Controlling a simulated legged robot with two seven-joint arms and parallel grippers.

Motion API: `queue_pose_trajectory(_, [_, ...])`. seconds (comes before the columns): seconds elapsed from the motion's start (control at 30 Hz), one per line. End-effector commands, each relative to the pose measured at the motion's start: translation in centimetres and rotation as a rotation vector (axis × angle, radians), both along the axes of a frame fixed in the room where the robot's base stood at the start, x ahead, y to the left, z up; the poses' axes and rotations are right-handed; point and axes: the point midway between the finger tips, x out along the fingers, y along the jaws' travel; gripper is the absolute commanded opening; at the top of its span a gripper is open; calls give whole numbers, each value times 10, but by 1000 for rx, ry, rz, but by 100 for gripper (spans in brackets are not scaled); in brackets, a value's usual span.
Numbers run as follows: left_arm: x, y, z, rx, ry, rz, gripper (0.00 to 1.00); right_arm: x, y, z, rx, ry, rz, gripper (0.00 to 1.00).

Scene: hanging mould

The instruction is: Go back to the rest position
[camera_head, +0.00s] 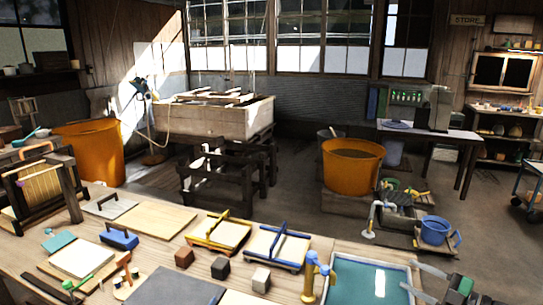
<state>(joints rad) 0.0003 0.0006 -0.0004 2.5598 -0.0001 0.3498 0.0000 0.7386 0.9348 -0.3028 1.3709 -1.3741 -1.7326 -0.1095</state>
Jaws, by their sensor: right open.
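My right gripper (425,281) is at the bottom right corner, by the right end of the water-filled vat (341,284) on the workbench. Its two grey fingers are spread apart, with nothing seen between them. My left gripper is not in view. A yellow-framed mould (217,233) and a blue-framed mould (279,247), each with a bar across, lie on the bench left of the vat. An upright dark frame with a yellowish panel (41,190) stands at the bench's left end.
Small blocks, including a dark one (220,268), lie before the moulds. A yellow-and-blue post (310,276) stands at the vat's left edge. Boards and tools fill the bench's left. Beyond are orange tubs (352,167), a wooden trough (213,117) and a blue bucket (434,230). Mid-floor is open.

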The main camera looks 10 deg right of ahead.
Motion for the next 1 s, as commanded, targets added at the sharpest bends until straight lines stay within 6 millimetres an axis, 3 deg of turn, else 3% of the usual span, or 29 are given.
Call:
queue_pose_trajectory(0.03, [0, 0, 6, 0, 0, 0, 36, 13, 3, 13, 8, -1, -46, 50])
queue_pose_trajectory(0.3, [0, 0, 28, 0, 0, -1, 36, 82, 23, 60, 140, 101, -436, 50])
queue_pose_trajectory(0.43, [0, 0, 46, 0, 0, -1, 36, 85, 59, 59, 280, 309, -688, 50])
queue_pose_trajectory(0.47, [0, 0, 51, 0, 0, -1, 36, 77, 73, 51, 318, 388, -748, 50])
queue_pose_trajectory(0.57, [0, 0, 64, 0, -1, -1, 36, 22, 129, 12, 417, 696, -923, 50])
queue_pose_trajectory(0.7, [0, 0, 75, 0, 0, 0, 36, -75, 198, -35, 459, 1066, -1058, 50])
queue_pose_trajectory(0.8, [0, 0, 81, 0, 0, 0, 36, -142, 237, -54, 448, 1280, -1116, 50])
queue_pose_trajectory(0.9, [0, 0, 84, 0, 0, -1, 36, -190, 261, -64, 429, 1424, -1148, 50])
queue_pose_trajectory(1.0, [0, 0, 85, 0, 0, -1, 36, -214, 272, -68, 417, 1495, -1165, 50])
